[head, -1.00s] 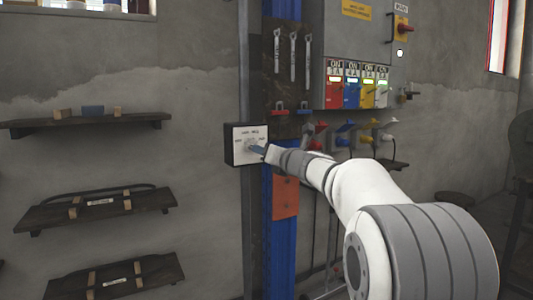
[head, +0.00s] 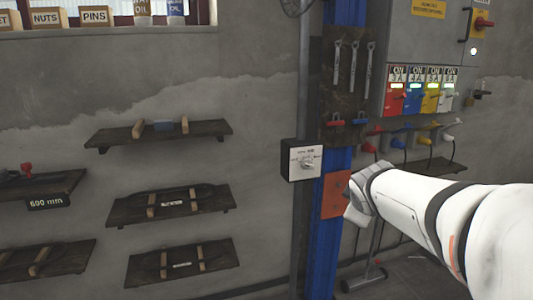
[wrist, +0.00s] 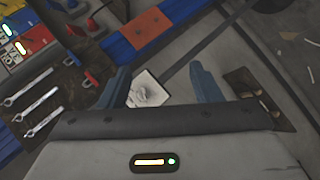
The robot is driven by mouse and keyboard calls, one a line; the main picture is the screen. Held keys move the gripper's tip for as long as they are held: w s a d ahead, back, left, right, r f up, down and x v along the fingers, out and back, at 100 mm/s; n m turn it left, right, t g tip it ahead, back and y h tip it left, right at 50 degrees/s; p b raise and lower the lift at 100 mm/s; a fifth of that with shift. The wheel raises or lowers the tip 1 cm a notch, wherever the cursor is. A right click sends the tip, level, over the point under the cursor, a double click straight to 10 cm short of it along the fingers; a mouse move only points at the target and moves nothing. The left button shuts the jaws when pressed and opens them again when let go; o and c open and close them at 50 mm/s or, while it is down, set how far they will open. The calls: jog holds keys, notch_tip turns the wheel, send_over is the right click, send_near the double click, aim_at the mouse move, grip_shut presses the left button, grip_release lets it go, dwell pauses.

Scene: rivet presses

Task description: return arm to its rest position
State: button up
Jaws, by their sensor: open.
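My gripper shows in the wrist view (wrist: 160,88) with its two blue fingers apart and nothing between them. Beyond the fingers is a box with a white face and a rotary knob (wrist: 146,90). In the head view the same switch box (head: 303,160) is on the wall left of the blue post, apart from my arm. My white arm (head: 430,215) reaches in from the right. Its end is bent near the orange plate, and the fingers are hidden in the head view.
A blue post (head: 322,240) carries an orange plate (head: 336,194). A grey cabinet (head: 432,60) with coloured switches hangs at upper right. Wrenches (head: 354,65) hang on a dark board. Wooden shelves (head: 160,134) line the left wall. Open air lies before the left wall.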

jog(key=s+a+m+g+y+p, duration=0.1)
jog(key=s+a+m+g+p, duration=0.1)
jog(key=s, duration=0.5)
jog(key=s+a+m+g+y+p, duration=0.1)
jog(key=s+a+m+g+p, duration=0.1)
jog(key=s+m+p, duration=0.3)
jog(key=s+a+f+m+g+y+p, duration=0.1)
jog(key=s+a+m+g+p, duration=0.1)
jog(key=s, duration=0.8)
jog(key=shift+s+a+m+g+p, duration=0.3)
jog(key=shift+m+g+p, duration=0.5)
jog(key=shift+p, duration=0.25)
